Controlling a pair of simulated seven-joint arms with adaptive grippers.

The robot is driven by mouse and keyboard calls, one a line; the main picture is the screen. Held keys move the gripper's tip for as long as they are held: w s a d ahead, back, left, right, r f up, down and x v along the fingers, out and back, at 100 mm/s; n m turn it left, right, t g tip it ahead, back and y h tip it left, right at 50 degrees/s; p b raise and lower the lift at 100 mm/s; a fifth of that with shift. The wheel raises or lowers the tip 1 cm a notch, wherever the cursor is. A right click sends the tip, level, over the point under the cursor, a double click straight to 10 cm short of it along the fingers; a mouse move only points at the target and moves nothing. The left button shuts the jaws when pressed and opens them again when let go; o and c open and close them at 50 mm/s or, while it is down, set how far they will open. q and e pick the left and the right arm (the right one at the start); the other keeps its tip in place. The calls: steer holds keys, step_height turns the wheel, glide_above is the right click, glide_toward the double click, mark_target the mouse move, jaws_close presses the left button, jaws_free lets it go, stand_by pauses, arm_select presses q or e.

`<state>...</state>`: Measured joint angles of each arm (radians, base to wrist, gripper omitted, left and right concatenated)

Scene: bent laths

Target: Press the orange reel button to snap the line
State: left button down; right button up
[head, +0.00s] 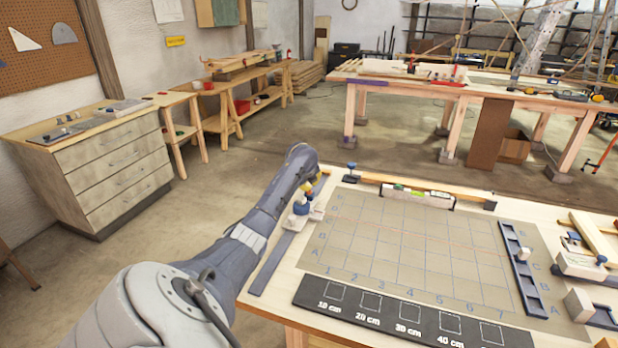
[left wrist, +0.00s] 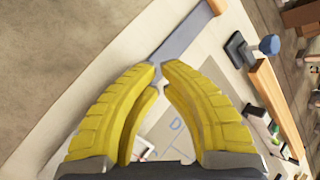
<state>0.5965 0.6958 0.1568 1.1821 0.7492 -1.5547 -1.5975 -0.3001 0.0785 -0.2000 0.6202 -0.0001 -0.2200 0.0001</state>
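My left gripper (head: 306,188) hangs over the far left corner of the board, its yellow fingers pointing down. In the left wrist view its two fingertips (left wrist: 159,67) nearly meet, with nothing seen between them. Just below it in the head view is a small fixture (head: 300,210) with a blue knob and a pale base, partly hidden by the gripper. A thin orange line (head: 420,237) crosses the gridded sheet (head: 400,262). A pale block (head: 578,264) with a blue knob and a small orange-red spot stands at right. I cannot tell for sure which part is the reel button. My right gripper is not in view.
A grey strip (head: 272,264) runs along the sheet's left side. A wooden bar (head: 465,190) and a level (head: 418,196) lie along the back edge. A dark slotted rail (head: 522,268) lies at right, and a black scale plate (head: 400,316) at the front. The sheet's middle is clear.

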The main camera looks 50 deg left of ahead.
arm_select(q)
steer(key=shift+f, duration=0.4)
stand_by(0.4)
steer(key=shift+r, duration=1.1)
steer(key=shift+r, duration=2.5)
